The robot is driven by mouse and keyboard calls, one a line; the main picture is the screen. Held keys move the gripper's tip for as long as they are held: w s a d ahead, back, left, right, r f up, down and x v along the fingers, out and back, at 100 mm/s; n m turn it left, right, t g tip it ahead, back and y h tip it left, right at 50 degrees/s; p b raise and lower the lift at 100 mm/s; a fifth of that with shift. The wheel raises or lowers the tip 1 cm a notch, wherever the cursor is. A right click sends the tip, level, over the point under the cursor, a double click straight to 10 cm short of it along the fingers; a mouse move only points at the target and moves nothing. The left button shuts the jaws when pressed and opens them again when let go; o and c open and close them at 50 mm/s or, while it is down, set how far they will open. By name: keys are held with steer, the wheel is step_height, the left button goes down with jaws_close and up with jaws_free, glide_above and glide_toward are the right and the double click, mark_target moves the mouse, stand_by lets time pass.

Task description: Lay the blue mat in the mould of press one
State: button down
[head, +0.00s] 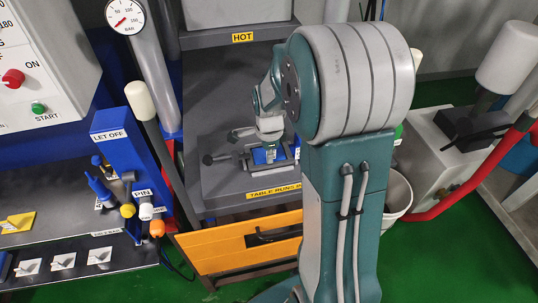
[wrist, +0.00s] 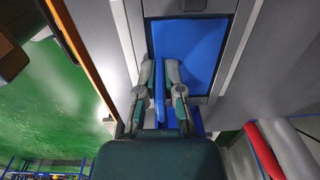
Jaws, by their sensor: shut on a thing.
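The blue mat (head: 262,157) shows at the mould (head: 251,167) on the grey press table, below my gripper (head: 270,145). In the wrist view the mat (wrist: 187,48) is a flat blue sheet within the mould's grey frame (wrist: 188,5). My gripper (wrist: 160,72) is shut on the mat, with an upright blue part between its fingers. Blue also shows to the right of the fingers. I cannot tell whether the mat's underside rests fully on the mould floor. My arm hides part of the press in the head view.
The yellow HOT label (head: 243,37) is on the press above the table. A blue LET OFF stand (head: 127,150) and a dark lever with a white knob (head: 140,100) stand left. A white bucket (head: 398,195) stands right.

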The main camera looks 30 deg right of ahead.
steer(key=shift+s+a+f, duration=0.15)
steer(key=shift+s+f, duration=0.15)
steer(key=shift+f, duration=0.3)
steer(key=c, duration=0.8)
jaws_free()
steer(key=shift+w+f, duration=0.15)
